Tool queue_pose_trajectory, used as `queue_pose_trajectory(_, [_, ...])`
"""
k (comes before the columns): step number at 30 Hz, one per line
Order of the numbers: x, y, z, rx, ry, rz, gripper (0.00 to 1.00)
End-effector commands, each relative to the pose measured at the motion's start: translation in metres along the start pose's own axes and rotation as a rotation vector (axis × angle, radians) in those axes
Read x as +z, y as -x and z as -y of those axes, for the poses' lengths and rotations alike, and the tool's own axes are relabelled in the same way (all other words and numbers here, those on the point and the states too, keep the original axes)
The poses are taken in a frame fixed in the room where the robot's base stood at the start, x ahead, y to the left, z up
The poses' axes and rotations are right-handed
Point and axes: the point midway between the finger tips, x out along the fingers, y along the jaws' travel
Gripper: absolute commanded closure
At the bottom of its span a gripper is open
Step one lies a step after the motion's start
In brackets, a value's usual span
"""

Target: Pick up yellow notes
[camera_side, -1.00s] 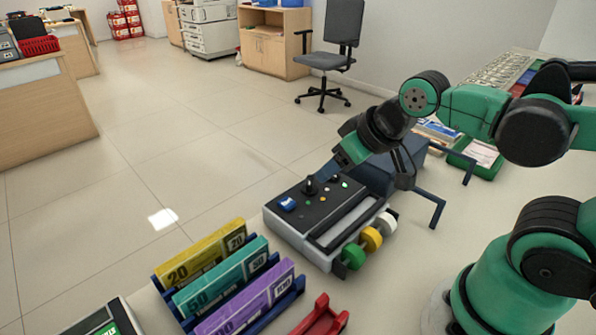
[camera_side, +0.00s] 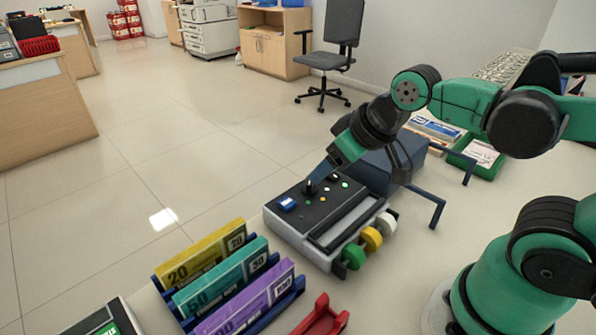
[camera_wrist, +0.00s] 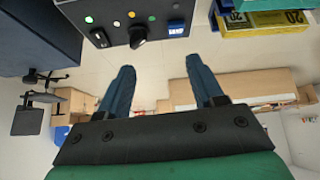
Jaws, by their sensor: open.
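The yellow notes (camera_side: 203,254), marked 20, stand on edge in a blue rack at the lower left of the side view, behind the teal notes (camera_side: 222,275) and the purple notes (camera_side: 246,300). The yellow notes also show at the upper right of the wrist view (camera_wrist: 262,20). My gripper (camera_wrist: 160,75) is open and empty in the wrist view, its two blue fingers apart. In the side view my gripper's fingers are above the grey counter machine (camera_side: 318,222), right of and apart from the yellow notes.
The machine has a black knob (camera_wrist: 137,36), a blue display and green, yellow and white rollers. A red holder (camera_side: 322,318) lies in front.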

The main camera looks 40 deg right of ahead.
Motion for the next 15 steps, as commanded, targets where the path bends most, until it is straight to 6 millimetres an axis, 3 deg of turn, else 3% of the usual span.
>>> queue_pose_trajectory(8, [-0.041,-0.026,0.053,-0.22,0.481,0.133,0.39])
queue_pose_trajectory(15, [-0.056,-0.072,0.116,-0.494,0.963,0.18,0.39])
